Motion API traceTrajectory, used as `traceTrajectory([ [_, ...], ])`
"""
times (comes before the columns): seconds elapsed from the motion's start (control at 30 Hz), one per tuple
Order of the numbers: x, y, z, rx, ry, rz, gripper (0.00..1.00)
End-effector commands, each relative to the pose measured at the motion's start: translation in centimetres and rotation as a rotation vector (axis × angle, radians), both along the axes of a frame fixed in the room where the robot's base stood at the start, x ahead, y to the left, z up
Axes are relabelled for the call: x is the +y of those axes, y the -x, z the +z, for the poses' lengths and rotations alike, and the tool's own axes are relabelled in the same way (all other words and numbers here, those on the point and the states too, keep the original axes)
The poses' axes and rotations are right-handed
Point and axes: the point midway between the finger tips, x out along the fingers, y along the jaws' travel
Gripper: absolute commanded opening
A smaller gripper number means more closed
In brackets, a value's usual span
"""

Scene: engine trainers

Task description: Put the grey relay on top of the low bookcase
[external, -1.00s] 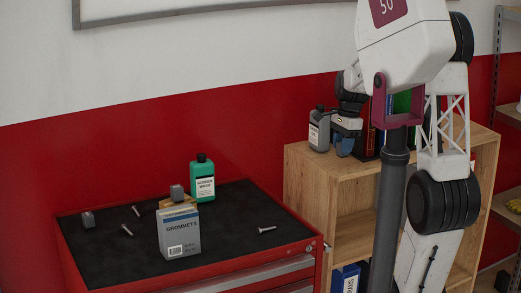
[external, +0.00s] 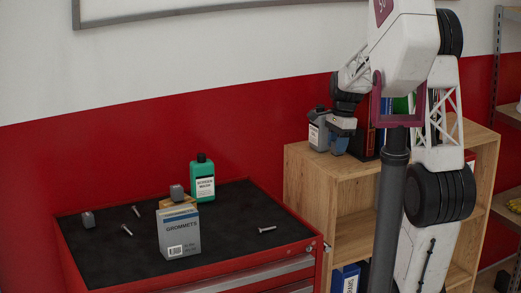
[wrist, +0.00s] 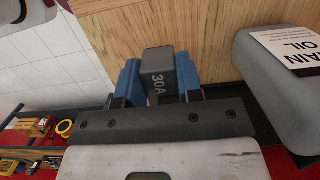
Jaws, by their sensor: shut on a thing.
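My gripper (external: 340,146) is at the left part of the top of the low wooden bookcase (external: 472,138), beside a grey bottle. In the wrist view, its two blue fingers (wrist: 159,82) are shut on the grey relay (wrist: 158,66), a small block marked 30A. The bookcase's wooden top (wrist: 218,35) shows beyond the relay. I cannot tell whether the relay touches the wood. In the external view the held relay is not clearly visible.
The grey drain oil bottle (wrist: 275,75) stands close right of my gripper in the wrist view; it also shows in the external view (external: 318,134). Books (external: 368,135) stand to the right. The red tool chest (external: 290,258) holds a grommets box (external: 180,235), a green bottle (external: 203,182) and screws.

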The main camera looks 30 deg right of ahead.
Motion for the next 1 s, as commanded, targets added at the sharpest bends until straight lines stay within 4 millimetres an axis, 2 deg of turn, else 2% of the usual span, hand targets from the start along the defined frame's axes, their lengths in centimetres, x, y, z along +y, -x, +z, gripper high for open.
traceTrajectory([
  [0.23, 0.0, 0.0, -2.3, 0.001, 0.000, 0.000, 0.10],
  [0.73, 0.0, 0.0, -2.9, 0.001, 0.000, 0.000, 0.10],
  [0.77, 0.0, 0.0, -2.8, 0.000, 0.000, 0.000, 0.38],
  [0.8, 0.0, 0.0, -2.8, 0.000, 0.000, 0.000, 0.44],
  [0.9, 0.0, 0.0, -2.8, 0.000, 0.000, 0.000, 0.59],
  [1.0, 0.0, 0.0, -2.8, 0.000, 0.000, 0.000, 0.59],
])
